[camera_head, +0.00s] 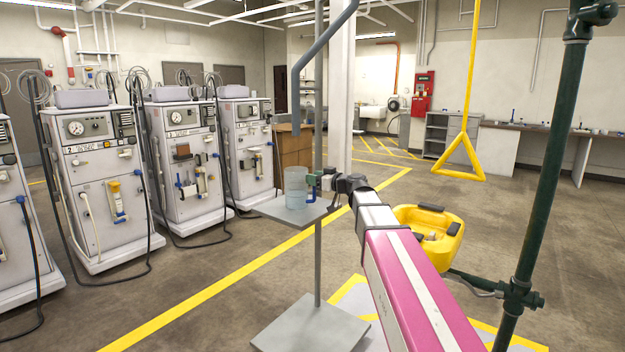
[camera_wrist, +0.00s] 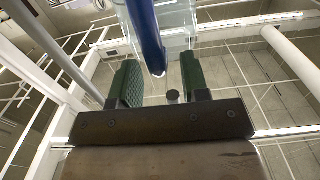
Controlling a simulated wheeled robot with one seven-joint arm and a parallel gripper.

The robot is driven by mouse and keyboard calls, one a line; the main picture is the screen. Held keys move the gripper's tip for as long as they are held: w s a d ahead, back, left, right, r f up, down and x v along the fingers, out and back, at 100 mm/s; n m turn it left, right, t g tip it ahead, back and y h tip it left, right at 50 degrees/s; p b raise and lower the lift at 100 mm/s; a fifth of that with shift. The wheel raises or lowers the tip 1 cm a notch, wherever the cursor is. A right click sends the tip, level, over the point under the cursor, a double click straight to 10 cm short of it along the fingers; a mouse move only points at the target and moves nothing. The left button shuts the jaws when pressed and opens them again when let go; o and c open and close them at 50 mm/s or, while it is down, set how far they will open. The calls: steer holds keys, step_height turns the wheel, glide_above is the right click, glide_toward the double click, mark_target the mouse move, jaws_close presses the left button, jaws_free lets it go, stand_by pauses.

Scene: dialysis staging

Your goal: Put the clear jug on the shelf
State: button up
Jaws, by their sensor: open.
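The clear jug (camera_head: 296,188) stands upright on a small grey plate (camera_head: 272,208) fixed to a thin pole. Its blue handle (camera_head: 311,187) faces my gripper. My gripper (camera_head: 322,184) is at the jug's right side, at handle height. In the wrist view, my gripper (camera_wrist: 160,80) is open, with green-padded fingers apart. The blue handle (camera_wrist: 146,38) shows in the gap between the fingers, and the clear jug wall (camera_wrist: 180,35) is beyond it. I cannot tell whether either finger touches the handle. A grey shelf unit (camera_head: 437,138) stands by the far wall.
The plate's pole (camera_head: 318,270) rises close behind the jug, with a grey bent tube above. Dialysis machines (camera_head: 185,155) with hanging hoses line the left. A yellow eyewash bowl (camera_head: 428,232), yellow pull triangle (camera_head: 459,160) and dark green pipe (camera_head: 545,180) are at the right.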

steer(key=v, duration=1.1)
steer(key=s+f+m+g+h, duration=0.3)
steer(key=s+f, duration=0.1)
steer(key=f, duration=0.8)
steer(key=s+f+m+g+h, duration=0.25)
steer(key=s+f, duration=0.25)
steer(key=f, duration=0.8)
steer(key=s+d+f+m+g+h, duration=0.2)
steer(key=s+d+f+h, duration=0.2)
steer(key=s+f, duration=0.2)
steer(key=s+d+f+m+g+h, duration=0.3)
steer(key=s+f, duration=0.4)
steer(key=f, duration=0.3)
steer(key=shift+s+d+h, duration=0.15)
steer(key=shift+d+h, duration=0.25)
steer(key=shift+h, duration=0.35)
